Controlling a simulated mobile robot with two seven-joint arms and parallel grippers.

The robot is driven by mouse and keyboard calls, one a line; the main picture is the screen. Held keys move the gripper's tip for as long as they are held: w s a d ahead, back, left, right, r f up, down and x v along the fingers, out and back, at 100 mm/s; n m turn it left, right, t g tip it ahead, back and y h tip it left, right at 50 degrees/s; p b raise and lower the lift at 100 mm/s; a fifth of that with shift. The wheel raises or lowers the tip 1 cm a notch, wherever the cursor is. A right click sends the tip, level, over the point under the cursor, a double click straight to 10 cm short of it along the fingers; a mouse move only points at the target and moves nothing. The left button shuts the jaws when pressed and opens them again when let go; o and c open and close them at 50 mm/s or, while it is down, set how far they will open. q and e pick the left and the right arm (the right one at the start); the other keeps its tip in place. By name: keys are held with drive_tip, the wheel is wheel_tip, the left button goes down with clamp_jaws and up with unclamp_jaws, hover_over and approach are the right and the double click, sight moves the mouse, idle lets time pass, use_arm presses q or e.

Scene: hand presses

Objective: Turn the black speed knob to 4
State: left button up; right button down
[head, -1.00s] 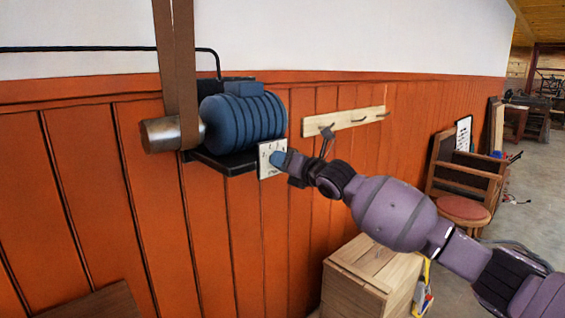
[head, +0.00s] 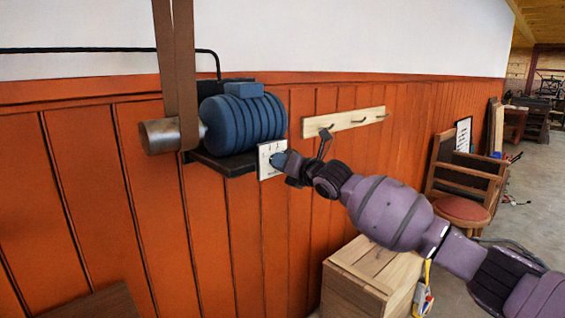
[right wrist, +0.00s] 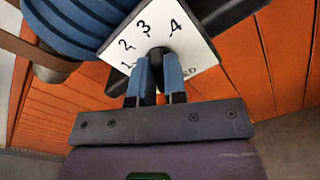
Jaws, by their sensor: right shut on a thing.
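The white dial plate (head: 265,170) is on the wall below the right end of the blue motor. In the right wrist view the plate (right wrist: 190,47) shows the numbers 1, 2, 3 and 4. The black speed knob (right wrist: 157,53) is at its middle, mostly hidden between the blue fingertips. My right gripper (right wrist: 158,64) is shut on the knob; in the head view it (head: 279,159) meets the plate from the right. I cannot tell which number the knob points to. My left gripper is not in view.
The blue motor (head: 242,122) sits on a black shelf (head: 225,163), with a brown belt (head: 174,60) at its left. A hook rail (head: 345,122) is right of the plate. A wooden crate (head: 365,280) stands below my right arm. A chair (head: 465,185) is farther right.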

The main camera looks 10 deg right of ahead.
use_arm(q)
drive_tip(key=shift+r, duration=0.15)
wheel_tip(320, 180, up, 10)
drive_tip(key=p, duration=1.1)
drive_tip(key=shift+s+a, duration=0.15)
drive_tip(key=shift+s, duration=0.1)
use_arm(e)
drive_tip(key=shift+f+m, duration=0.15)
drive_tip(key=shift+m, duration=5.8)
drive_tip(key=shift+f+m, duration=0.15)
drive_tip(key=shift+m, duration=5.8)
drive_tip(key=c, duration=1.2)
unclamp_jaws()
drive_tip(key=shift+o, duration=0.2)
drive_tip(key=shift+s, duration=0.1)
